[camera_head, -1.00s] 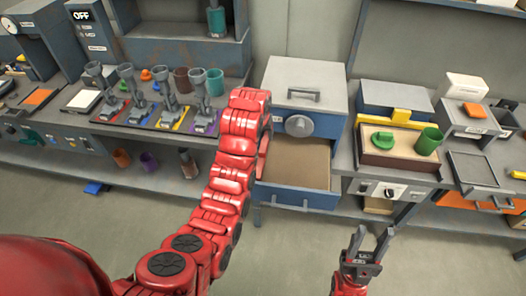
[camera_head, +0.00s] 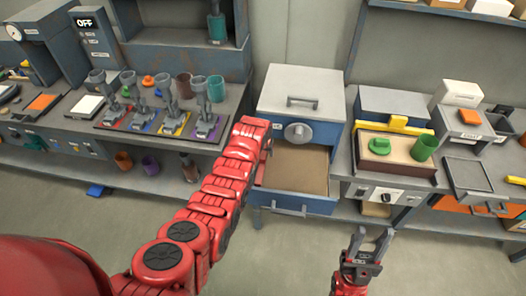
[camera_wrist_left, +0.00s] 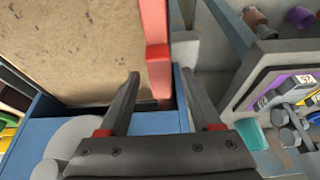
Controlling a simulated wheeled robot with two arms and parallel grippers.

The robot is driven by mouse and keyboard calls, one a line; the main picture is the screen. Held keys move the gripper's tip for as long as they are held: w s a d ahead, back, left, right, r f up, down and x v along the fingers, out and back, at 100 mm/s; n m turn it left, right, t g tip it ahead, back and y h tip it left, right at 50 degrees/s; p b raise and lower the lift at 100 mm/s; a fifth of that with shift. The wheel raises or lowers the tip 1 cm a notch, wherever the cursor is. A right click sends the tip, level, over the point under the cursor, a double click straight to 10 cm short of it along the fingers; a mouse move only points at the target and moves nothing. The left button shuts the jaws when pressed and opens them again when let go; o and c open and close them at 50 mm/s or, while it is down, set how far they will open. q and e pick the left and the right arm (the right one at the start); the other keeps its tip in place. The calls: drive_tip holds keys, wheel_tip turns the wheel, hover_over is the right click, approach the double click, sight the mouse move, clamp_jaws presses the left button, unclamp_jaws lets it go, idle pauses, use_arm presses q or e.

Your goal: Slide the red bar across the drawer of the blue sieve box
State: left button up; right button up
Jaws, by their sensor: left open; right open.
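The blue sieve box (camera_head: 328,134) has a grey top with a handle and a round grey knob on its front. Its drawer (camera_head: 290,205) is pulled out and shows a sandy brown floor. The red bar (camera_head: 264,166) is at the drawer's left side, partly behind my left arm. In the left wrist view the red bar (camera_wrist_left: 155,35) runs lengthwise along the drawer's edge. My left gripper (camera_wrist_left: 161,76) is open, with the bar's end between its fingers and apart from both. In the head view its fingers are hidden. My right gripper (camera_head: 373,238) is open and empty, low in front of the bench.
Left of the box stand several grey stands on coloured bases (camera_head: 160,121). Right of it a wooden tray (camera_head: 400,152) holds a green knob and a green cup (camera_head: 424,148). The floor in front of the drawer is clear.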

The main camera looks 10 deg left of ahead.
idle(0.3)
use_arm(q)
clamp_jaws()
drive_tip(key=shift+w, duration=0.1)
idle(1.2)
